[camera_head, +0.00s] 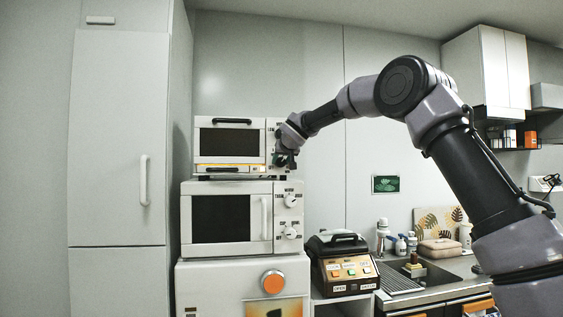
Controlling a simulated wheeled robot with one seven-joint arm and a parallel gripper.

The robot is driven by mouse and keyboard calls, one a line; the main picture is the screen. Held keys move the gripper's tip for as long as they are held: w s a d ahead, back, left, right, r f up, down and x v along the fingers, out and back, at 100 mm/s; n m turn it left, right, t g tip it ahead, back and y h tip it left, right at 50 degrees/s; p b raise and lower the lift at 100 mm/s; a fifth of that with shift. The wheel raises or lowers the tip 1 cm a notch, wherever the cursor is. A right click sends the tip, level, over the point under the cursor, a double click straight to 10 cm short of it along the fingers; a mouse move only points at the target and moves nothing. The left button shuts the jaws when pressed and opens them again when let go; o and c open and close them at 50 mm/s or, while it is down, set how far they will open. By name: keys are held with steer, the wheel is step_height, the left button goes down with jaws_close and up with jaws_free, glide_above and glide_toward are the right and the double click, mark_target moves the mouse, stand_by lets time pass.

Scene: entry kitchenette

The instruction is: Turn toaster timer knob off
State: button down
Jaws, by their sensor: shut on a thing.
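A white toaster oven (230,138) with a dark window stands on top of the appliance stack, left of centre. An orange glow shows along its lower front. Its control panel (271,132) is on the right side of its front. My gripper (285,160) is at the lower part of this panel, shut on what appears to be the timer knob. The gripper hides that knob, so its pointer setting cannot be read. My arm reaches in from the right.
A white microwave (224,218) with two knobs stands directly below the toaster. A tall white fridge (119,140) is to the left. A black appliance with lit buttons (342,263) and a sink counter (442,278) are at lower right.

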steer(key=n+h, duration=0.1)
steer(key=n, duration=0.1)
steer(key=n+t+h, duration=0.1)
steer(key=n+h, duration=0.1)
steer(key=n, duration=0.1)
steer(key=shift+s+a+f, duration=0.1)
steer(key=shift+a+f, duration=0.05)
steer(key=shift+a, duration=0.25)
steer(key=n+t+h, duration=0.1)
steer(key=n, duration=0.1)
steer(key=n+t+h, duration=0.1)
steer(key=n, duration=0.1)
steer(key=shift+a+f+n, duration=0.1)
steer(key=shift+f+n, duration=0.1)
steer(key=shift+n, duration=0.1)
steer(key=n, duration=0.2)
steer(key=n+t, duration=0.1)
steer(key=n+t+h, duration=0.1)
steer(key=n, duration=0.1)
steer(key=shift+f+n, duration=0.3)
steer(key=n+t, duration=0.2)
steer(key=n, duration=0.2)
steer(key=shift+f+n, duration=0.1)
steer(key=shift+n, duration=0.2)
steer(key=shift+d+n+t+y, duration=0.1)
steer(key=shift+n+t+y, duration=0.2)
steer(key=shift+n, duration=0.6)
steer(key=shift+d+n+t+y, duration=0.15)
steer(key=shift+n+y, duration=0.25)
steer(key=shift+n, duration=0.5)
